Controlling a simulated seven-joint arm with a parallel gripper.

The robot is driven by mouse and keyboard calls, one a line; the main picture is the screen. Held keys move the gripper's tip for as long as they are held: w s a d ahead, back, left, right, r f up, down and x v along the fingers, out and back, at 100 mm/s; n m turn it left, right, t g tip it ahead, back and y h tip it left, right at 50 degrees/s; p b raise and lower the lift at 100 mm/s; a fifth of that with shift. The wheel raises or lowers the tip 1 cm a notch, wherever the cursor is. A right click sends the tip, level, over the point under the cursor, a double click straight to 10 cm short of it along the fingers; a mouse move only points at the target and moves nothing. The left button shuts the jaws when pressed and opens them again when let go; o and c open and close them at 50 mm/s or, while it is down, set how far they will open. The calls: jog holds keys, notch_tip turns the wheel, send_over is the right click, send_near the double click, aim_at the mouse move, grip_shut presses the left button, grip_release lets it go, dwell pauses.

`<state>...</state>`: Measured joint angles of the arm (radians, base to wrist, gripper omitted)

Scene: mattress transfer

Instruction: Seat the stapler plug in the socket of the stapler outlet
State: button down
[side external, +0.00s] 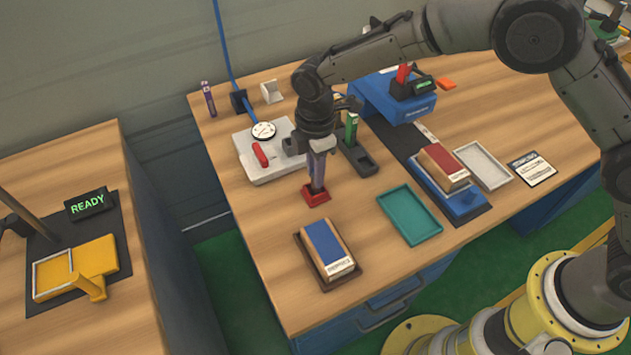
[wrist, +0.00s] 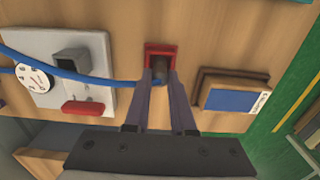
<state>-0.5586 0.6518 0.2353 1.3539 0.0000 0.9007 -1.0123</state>
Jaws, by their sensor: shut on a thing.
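My gripper (wrist: 161,78) points down and is shut on a dark plug (wrist: 160,66), which I take for the stapler plug. A blue cable (wrist: 105,80) runs to it from the left. The plug's end is at a red block (wrist: 160,47), which also shows on the table in the side view (side external: 316,195). I cannot tell how deep the plug sits in it, or whether this block is the outlet or a holder. To its left, a pale grey plate (wrist: 40,45) carries a grey box with a dark opening (wrist: 73,61). My gripper hides part of the plate in the side view.
The plate also bears a round dial (side external: 263,130) and a red bar (side external: 261,154). A brown tray with a blue-topped block (side external: 325,245) lies in front of the red block. A teal tray (side external: 409,215) and a black holder (side external: 358,160) stand to the right.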

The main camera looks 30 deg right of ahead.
jog(key=shift+r, duration=0.2)
jog(key=shift+r, duration=0.6)
jog(key=s+d+r, duration=0.3)
jog(key=s+r, duration=0.3)
jog(key=r, duration=0.1)
jog(key=s+d+r, duration=0.4)
jog(key=s+r, duration=0.1)
jog(key=r, duration=0.2)
jog(key=w+a+r, duration=0.1)
jog(key=w+a, duration=0.3)
jog(key=w, duration=0.5)
jog(key=w+a+r, duration=0.1)
jog(key=w+a, duration=0.2)
jog(key=w, duration=0.7)
jog(key=shift+w+f, duration=0.65)
jog(key=shift+f, duration=1.9)
jog(key=shift+w+f, duration=0.7)
jog(key=shift+f, duration=1.85)
jog(key=shift+w+f, duration=0.65)
jog(key=shift+f, duration=1.9)
